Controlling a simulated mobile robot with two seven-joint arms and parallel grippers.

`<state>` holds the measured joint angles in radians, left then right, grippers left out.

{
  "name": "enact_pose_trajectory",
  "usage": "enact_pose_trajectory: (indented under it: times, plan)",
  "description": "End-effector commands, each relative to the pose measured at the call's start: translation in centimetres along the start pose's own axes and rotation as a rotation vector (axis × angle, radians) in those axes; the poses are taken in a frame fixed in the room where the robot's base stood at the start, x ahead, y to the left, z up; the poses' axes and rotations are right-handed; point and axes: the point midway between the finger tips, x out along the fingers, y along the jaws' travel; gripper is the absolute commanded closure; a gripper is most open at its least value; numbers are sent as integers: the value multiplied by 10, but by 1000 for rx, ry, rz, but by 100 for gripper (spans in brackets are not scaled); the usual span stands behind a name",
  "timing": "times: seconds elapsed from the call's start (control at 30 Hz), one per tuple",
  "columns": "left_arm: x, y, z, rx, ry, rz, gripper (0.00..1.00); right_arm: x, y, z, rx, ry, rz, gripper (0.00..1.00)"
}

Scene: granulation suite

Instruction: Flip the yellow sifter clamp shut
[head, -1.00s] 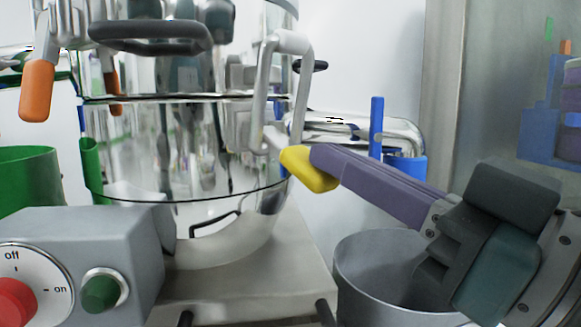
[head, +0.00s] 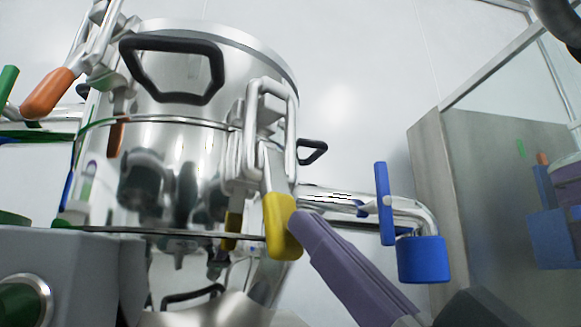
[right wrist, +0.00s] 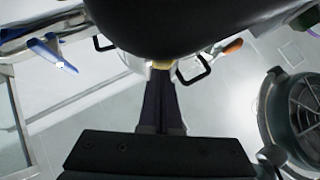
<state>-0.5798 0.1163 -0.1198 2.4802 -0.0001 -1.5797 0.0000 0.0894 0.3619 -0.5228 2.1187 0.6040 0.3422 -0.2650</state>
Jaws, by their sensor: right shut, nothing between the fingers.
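The yellow sifter clamp handle (head: 282,226) is on the right side of the shiny steel sifter (head: 180,185). It points steeply down, close to the sifter wall, with its steel loop (head: 271,95) above it across the seam. My right gripper (head: 302,222) is shut and empty, its purple fingers coming up from the lower right. Their tips are against or very near the handle's right side; I cannot tell whether they touch. In the right wrist view the fingers (right wrist: 160,105) end at a small yellow patch of the handle (right wrist: 161,65), mostly hidden by a dark rounded shape. My left gripper is not in view.
An orange-handled clamp (head: 48,93) stands out at the sifter's left. Black grab handles (head: 175,45) project from the upper section. A steel pipe with a blue valve handle (head: 385,203) lies right of my fingers. A grey control box (head: 60,275) is at lower left.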

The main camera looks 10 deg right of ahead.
Motion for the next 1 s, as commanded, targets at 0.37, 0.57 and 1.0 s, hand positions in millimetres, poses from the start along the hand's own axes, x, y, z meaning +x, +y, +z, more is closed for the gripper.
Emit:
enact_pose_trajectory:
  times: [0.37,0.57,1.0]
  plan:
    - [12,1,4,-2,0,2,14,0,0,7,1,89,0,100]
    - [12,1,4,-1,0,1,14,0,0,8,0,90,0,100]
    - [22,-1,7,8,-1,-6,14,-8,1,19,-1,85,0,100]
